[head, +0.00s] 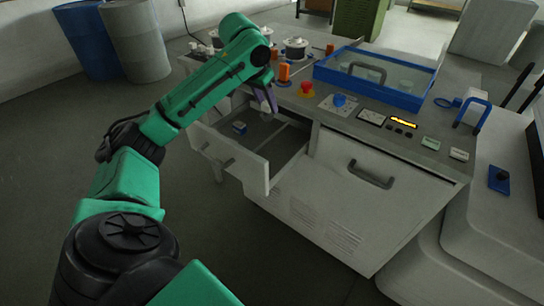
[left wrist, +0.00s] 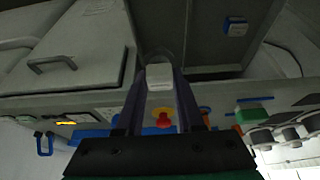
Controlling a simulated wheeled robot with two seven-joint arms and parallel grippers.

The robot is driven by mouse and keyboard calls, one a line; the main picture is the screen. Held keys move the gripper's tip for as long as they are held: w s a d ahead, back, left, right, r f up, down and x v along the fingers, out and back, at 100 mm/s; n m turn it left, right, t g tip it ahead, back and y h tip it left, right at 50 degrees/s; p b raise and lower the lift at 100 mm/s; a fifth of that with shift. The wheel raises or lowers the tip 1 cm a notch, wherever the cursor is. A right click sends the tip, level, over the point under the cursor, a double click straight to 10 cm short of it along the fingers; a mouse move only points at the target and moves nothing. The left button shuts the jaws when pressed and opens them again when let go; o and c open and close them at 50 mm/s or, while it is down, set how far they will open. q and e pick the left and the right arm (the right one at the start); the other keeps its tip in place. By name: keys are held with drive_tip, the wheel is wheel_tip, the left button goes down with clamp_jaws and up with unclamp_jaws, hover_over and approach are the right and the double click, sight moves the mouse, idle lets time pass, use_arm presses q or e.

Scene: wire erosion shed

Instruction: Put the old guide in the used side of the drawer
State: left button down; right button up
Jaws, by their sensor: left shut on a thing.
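My left gripper (head: 269,106) is above the back part of the open drawer (head: 256,170). In the left wrist view its two fingers (left wrist: 160,85) are shut on a small whitish block (left wrist: 160,76), which I take for the old guide. The block is mostly hidden in the head view. A thin divider (head: 274,139) splits the drawer. A small blue and white piece (head: 240,127) lies in the left compartment; it also shows in the left wrist view (left wrist: 236,27). I cannot make out labels for the sides. My right gripper is not in view.
The bench top behind the drawer holds a red button (head: 306,89), a blue knob (head: 340,100), orange fixtures (head: 284,74) and a blue-framed tank (head: 374,76). A closed cabinet front (head: 370,196) is right of the drawer. Open floor lies to the left.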

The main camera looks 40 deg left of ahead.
use_arm(q)
wheel_tip(320, 180, down, 19)
drive_tip(key=shift+s+b, duration=0.1)
drive_tip(key=shift+b, duration=0.7)
drive_tip(key=c, duration=0.5)
unclamp_jaws()
drive_tip(key=v, duration=1.2)
drive_tip(key=shift+d+r, duration=0.1)
drive_tip(key=shift+p, duration=0.35)
